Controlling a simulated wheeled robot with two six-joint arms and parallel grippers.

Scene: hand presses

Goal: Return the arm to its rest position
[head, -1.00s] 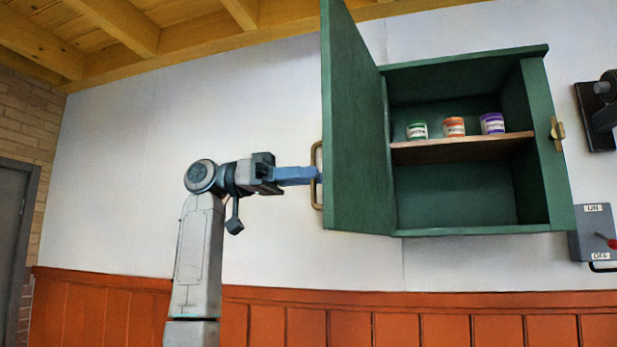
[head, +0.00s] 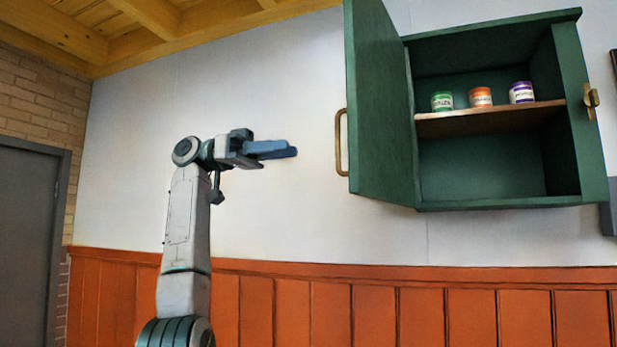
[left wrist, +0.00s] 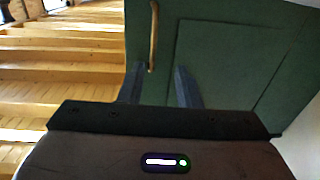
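My left gripper (head: 293,149) points right in the head view, with its blue fingers empty and a gap of bare wall between them and the door handle. In the left wrist view the two fingers (left wrist: 160,67) stand apart with nothing between them. The brass handle (head: 341,142) is on the open green cabinet door (head: 378,110). The handle also shows beyond the fingertips in the left wrist view (left wrist: 153,38). The green cabinet (head: 480,205) hangs on the wall with its door swung wide to the left. My right gripper is not in view.
A wooden shelf (head: 490,119) inside the cabinet holds a green can (head: 442,101), an orange can (head: 480,97) and a purple can (head: 521,92). The white wall (head: 270,220) around my left arm is clear.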

